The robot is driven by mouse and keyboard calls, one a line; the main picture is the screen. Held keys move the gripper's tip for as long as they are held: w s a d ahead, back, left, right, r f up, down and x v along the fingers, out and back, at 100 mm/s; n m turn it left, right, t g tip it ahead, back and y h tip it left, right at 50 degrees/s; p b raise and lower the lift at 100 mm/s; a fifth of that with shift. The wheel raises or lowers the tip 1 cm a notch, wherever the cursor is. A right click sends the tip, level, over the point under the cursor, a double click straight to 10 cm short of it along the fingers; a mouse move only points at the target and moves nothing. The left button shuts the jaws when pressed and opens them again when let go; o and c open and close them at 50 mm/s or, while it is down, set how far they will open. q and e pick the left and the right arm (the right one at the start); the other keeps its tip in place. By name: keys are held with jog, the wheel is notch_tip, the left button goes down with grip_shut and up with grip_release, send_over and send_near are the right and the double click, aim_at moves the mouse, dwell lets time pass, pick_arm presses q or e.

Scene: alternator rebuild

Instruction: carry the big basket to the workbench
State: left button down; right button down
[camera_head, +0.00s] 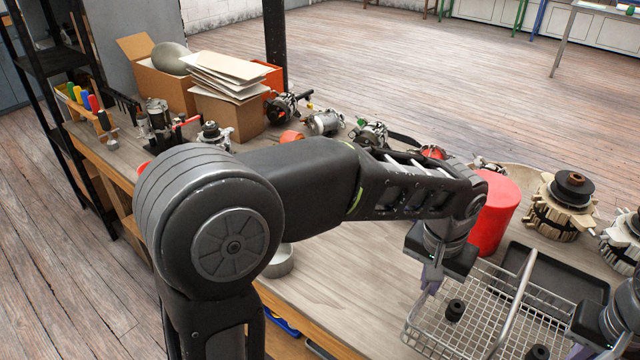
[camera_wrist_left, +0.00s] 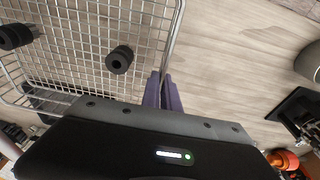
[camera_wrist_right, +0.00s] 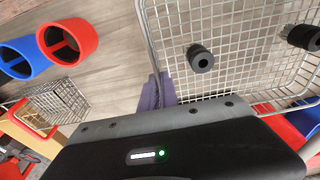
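The big basket (camera_head: 480,310) is a silver wire basket over the workbench (camera_head: 345,270) at the lower right of the head view, with several small black cylinders in it. I cannot tell whether it touches the bench top. My left gripper (camera_head: 432,280) is at its left rim; in the left wrist view the purple fingers (camera_wrist_left: 162,92) are close together around the rim of the basket (camera_wrist_left: 95,45). In the right wrist view my right gripper's fingers (camera_wrist_right: 156,92) are closed at the opposite rim of the basket (camera_wrist_right: 235,60). The fingertips are partly hidden.
A red cylinder (camera_head: 496,215), a black tray (camera_head: 555,280) and a tan stator part (camera_head: 563,205) stand close behind the basket. Alternator parts and cardboard boxes (camera_head: 228,110) fill the far left bench.

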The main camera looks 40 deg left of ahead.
aim_at(426, 299)
pick_arm(q)
jog(key=shift+f, duration=0.1)
pick_arm(e)
jog(key=shift+f, duration=0.15)
